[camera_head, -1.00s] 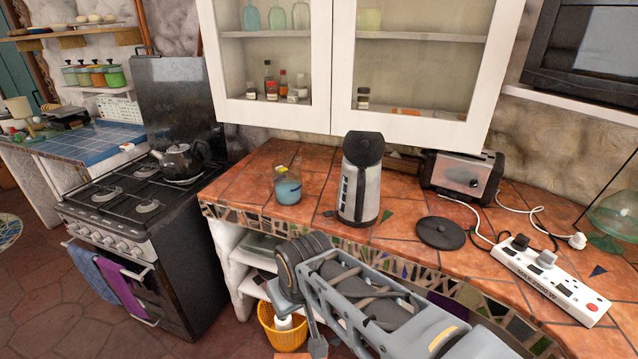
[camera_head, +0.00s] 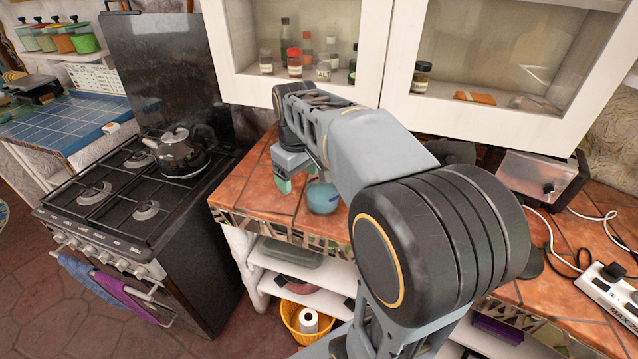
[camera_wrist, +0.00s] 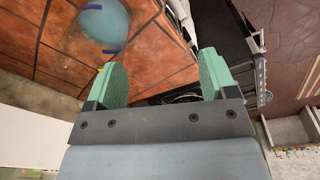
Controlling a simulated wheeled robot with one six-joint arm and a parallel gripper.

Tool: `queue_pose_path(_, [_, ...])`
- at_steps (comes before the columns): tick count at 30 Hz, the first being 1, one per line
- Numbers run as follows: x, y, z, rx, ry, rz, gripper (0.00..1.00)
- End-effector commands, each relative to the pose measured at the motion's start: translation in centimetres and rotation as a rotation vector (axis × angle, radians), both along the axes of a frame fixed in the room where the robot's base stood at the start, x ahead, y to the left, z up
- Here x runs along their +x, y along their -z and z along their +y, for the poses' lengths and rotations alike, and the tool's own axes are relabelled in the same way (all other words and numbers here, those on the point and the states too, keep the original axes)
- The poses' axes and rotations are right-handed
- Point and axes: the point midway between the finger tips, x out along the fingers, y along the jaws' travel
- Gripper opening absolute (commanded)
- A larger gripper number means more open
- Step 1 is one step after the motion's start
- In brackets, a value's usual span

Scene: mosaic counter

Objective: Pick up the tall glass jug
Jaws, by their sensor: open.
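The glass jug (camera_head: 322,197), with a blue lower part, stands on the terracotta-tiled counter. My arm hides its upper part in the head view. In the wrist view the round blue shape of the jug (camera_wrist: 103,24) is at the top left, cut by the picture's edge. My gripper (camera_wrist: 163,80) is open, its two green fingers apart with nothing between them. In the head view the gripper (camera_head: 284,180) is just left of the jug, with a gap too unclear to judge.
A gas stove (camera_head: 140,205) with a dark kettle (camera_head: 180,152) stands left of the counter. Glass-fronted cabinets (camera_head: 300,92) hang above. A toaster (camera_head: 540,178) and power strip (camera_head: 610,292) are at the right. Bare counter (camera_head: 240,187) shows left of the gripper.

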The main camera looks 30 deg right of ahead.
Motion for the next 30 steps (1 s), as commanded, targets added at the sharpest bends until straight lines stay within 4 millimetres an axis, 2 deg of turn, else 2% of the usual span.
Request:
queue_pose_path(1, [1.4, -1.0, -1.2, -0.001, -0.022, 0.026, 0.78])
queue_pose_path(3, [2.7, -1.7, -2.6, 0.001, -0.057, 0.053, 0.78])
queue_pose_path(9, [4.9, -2.0, -4.7, 0.008, -0.123, 0.099, 0.78])
queue_pose_path(21, [5.2, 4.3, -4.9, 0.009, -0.141, 0.108, 0.78])
queue_pose_path(30, [5.2, 6.3, -4.8, 0.008, -0.141, 0.105, 0.78])
